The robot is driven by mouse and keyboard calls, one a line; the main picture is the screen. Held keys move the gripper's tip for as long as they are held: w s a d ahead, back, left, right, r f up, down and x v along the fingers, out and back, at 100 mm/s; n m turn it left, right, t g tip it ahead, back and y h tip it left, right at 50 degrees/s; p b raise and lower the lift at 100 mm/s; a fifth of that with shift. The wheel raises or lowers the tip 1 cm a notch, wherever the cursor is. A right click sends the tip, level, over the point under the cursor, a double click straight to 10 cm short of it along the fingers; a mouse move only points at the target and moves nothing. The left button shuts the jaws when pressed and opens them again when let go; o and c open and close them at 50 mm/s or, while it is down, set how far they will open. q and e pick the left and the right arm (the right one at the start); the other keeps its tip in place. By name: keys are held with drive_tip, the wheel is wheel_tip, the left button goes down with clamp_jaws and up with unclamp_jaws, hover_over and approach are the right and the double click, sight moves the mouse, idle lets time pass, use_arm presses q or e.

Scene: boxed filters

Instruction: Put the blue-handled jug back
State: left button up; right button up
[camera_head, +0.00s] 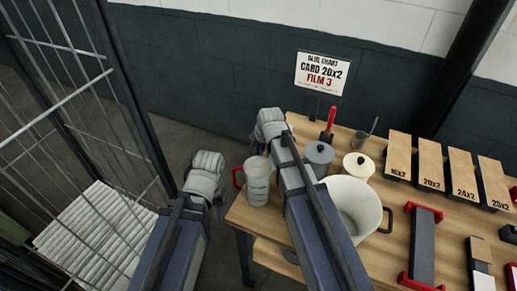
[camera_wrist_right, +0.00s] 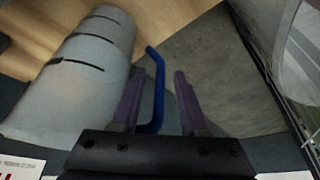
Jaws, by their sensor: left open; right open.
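The blue-handled jug is a grey cylinder (camera_wrist_right: 85,70) with short dark marks, at the left of the right wrist view. Its blue handle (camera_wrist_right: 157,80) stands between the two fingers of my right gripper (camera_wrist_right: 161,72), which is open and not closed on it. I cannot pick out this jug in the head view, where my right arm covers part of the table. My right gripper (camera_head: 262,143) is at the table's back left edge there. My left gripper (camera_head: 218,203) is open and apart, left of the table.
A red-handled measuring jug (camera_head: 258,184) stands at the table's left edge. A large white pot (camera_head: 352,205), a grey lidded pot (camera_head: 318,155) and a cream lidded pot (camera_head: 358,165) stand beside my right arm. Labelled boxes (camera_head: 431,165) line the right. A wire cage (camera_head: 75,110) is at left.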

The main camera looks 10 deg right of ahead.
drive_tip(key=p+v, duration=1.1)
drive_tip(key=v, duration=0.1)
